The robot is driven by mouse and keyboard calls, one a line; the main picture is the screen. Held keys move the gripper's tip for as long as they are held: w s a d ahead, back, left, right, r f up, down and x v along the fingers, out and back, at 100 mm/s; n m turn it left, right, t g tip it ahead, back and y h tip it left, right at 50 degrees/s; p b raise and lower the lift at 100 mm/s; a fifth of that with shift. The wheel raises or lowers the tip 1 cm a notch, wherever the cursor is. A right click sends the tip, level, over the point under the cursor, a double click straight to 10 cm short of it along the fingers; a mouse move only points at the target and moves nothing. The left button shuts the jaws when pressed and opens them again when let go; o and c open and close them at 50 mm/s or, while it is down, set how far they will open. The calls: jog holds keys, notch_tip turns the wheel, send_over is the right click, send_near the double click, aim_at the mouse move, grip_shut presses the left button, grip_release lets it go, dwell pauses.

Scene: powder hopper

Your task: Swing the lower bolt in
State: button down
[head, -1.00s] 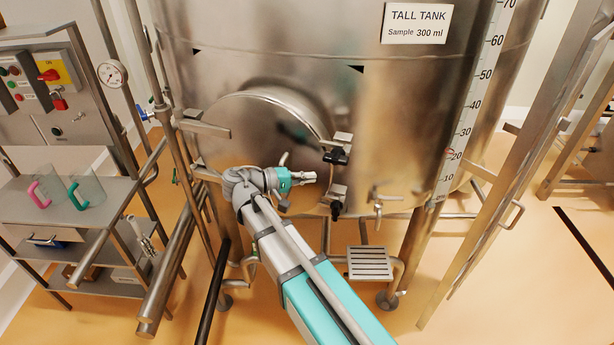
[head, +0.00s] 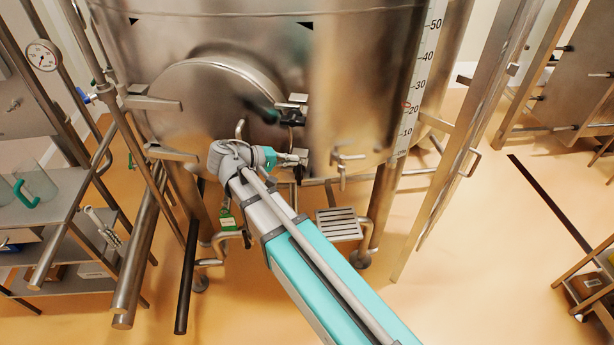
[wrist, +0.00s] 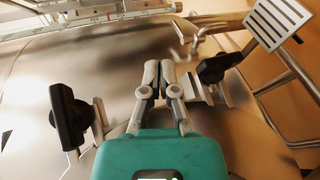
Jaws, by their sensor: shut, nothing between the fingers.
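The round steel door (head: 205,105) sits shut-looking against the tank. The upper bolt, with a black knob (head: 292,117), is at the door's right edge; it shows at left in the wrist view (wrist: 70,118). The lower bolt's black knob (head: 299,173) hangs below its steel bracket, partly behind my gripper; it also shows right of the fingers in the wrist view (wrist: 218,68). My gripper (head: 303,158) is shut and empty, its fingertips (wrist: 160,68) beside the lower bolt's bracket. I cannot tell whether they touch it.
A small tap (head: 345,160) sticks out of the tank to the right. A slotted step (head: 338,223) is below it. Steel rails (head: 150,210) and a shelf rack stand at left. A sloping ladder-like rail (head: 445,165) stands at right. The floor in front is open.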

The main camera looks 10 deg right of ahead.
jog(key=s+d+f+m+g+y+b, duration=0.2)
jog(key=s+d+f+y+b, duration=0.2)
jog(key=d+f+y+b, duration=0.5)
jog(key=s+d+f+m+g+y+b, duration=0.25)
jog(key=f+y, duration=0.55)
jog(key=f, duration=0.6)
jog(key=w+d+r+t+y+b, duration=0.1)
jog(key=w+d+r+y+b, duration=0.1)
jog(key=w+d+r+y, duration=0.2)
jog(key=w+d+r+m+t+y+b, duration=0.1)
jog(key=w+d+r+t+y+b, duration=0.1)
jog(key=r+y, duration=0.6)
jog(key=w+d+y+b, duration=0.1)
jog(key=w+d, duration=0.1)
jog(key=w, duration=0.1)
jog(key=shift+r+y, duration=0.2)
jog(key=shift+y, duration=0.2)
jog(key=shift+a, duration=0.15)
jog(key=w+a, duration=0.2)
jog(key=a, duration=1.1)
jog(key=shift+a, duration=0.3)
